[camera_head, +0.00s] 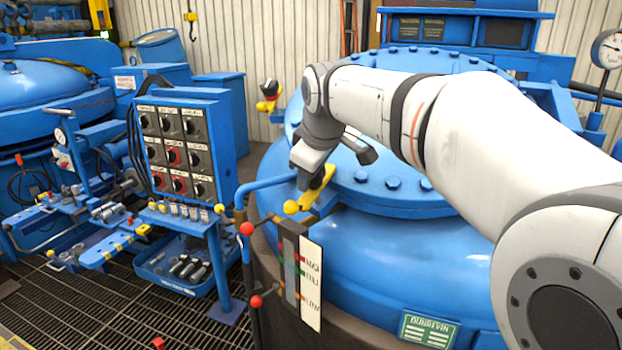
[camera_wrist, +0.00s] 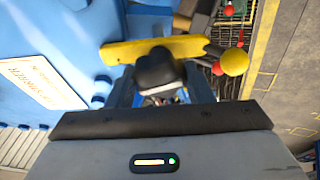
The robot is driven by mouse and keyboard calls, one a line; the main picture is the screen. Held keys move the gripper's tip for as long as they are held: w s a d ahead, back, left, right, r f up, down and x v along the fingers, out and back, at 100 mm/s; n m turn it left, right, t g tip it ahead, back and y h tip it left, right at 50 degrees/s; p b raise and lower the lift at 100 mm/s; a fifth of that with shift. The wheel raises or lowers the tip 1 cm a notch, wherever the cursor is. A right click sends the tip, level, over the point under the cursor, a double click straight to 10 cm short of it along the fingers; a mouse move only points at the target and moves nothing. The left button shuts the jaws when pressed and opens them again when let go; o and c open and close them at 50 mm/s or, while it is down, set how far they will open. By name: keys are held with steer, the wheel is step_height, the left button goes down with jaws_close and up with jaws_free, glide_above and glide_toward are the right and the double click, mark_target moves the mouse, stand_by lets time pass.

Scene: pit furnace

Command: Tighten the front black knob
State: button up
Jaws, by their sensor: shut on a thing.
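The front black knob (camera_wrist: 156,68) sits between my fingers in the wrist view, over a yellow bar (camera_wrist: 140,49) that ends in a yellow ball (camera_wrist: 235,62). My gripper (camera_wrist: 160,88) is shut on this knob, one finger on each side. In the head view, my gripper (camera_head: 312,178) reaches down at the blue vessel's near-left edge. The yellow bar (camera_head: 322,188) and ball (camera_head: 291,207) show just below it. A second black knob (camera_head: 269,87) with a yellow part stands farther back, apart from my gripper.
The large blue vessel lid (camera_head: 390,200) with bolts lies under my arm. A blue pipe (camera_head: 265,185) and a gauge strip (camera_head: 311,283) with red balls stand close by. A blue control panel (camera_head: 182,150) and a tool bench (camera_head: 110,240) are at left, above floor grating.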

steer(key=m+t+h+b, duration=0.1)
steer(key=m+b, duration=0.1)
steer(key=m, duration=0.3)
steer(key=shift+a+r, duration=0.1)
steer(key=shift+r+m, duration=0.1)
steer(key=shift+m, duration=0.3)
steer(key=o, duration=1)
steer(key=shift+f, duration=0.2)
steer(key=shift+r, duration=0.1)
steer(key=v, duration=0.7)
steer(key=shift+s+r, duration=0.15)
steer(key=shift+s, duration=0.2)
